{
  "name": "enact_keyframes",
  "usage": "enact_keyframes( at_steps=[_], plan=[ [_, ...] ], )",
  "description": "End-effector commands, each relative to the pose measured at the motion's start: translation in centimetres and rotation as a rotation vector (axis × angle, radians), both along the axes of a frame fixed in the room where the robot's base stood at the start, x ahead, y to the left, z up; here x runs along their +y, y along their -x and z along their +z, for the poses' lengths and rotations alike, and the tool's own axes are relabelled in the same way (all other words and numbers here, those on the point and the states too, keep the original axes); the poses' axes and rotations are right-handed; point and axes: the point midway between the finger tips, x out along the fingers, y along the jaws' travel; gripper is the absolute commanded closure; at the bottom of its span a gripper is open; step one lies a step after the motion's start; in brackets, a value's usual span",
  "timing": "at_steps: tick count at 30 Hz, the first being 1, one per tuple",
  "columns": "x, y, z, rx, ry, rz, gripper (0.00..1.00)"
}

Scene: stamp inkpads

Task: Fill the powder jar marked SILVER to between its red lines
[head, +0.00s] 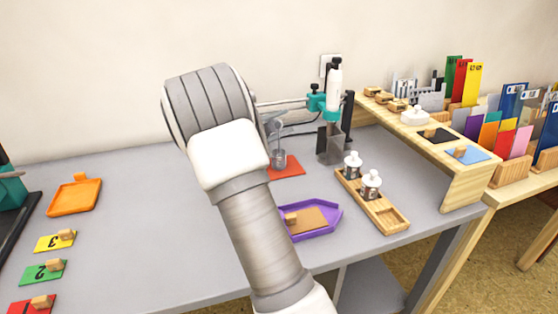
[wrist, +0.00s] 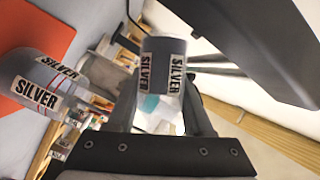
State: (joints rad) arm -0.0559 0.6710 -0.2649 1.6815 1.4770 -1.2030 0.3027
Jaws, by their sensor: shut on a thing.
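The powder jar marked SILVER (wrist: 28,82) shows at the left of the wrist view, with thin red lines beside its label. It stands on a red mat (wrist: 40,45); I cannot tell its powder level. In the head view the jar (head: 279,161) is on the red mat (head: 290,171), just right of my arm. My gripper (wrist: 162,103) is shut on a grey container with SILVER labels (wrist: 163,65), which has a pale part between the fingers. The container is apart from the jar in the wrist picture. My gripper is mostly hidden behind my arm in the head view.
A wooden tray (head: 392,221) holds two white-topped bottles (head: 371,186). A purple tray (head: 328,228) is in front of the mat. A teal-and-white stand device (head: 333,100) is behind at right, near a wooden shelf (head: 470,178). The table (head: 140,200) left of my arm has clear room.

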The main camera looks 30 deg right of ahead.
Motion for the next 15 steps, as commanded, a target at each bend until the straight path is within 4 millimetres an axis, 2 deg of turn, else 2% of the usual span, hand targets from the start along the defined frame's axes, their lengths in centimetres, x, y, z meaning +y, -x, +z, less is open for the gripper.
enact_keyframes(
  at_steps=[15],
  plan=[
    [-0.01, -0.03, -0.24, -0.048, 0.012, -0.001, 1.00]
  ],
)
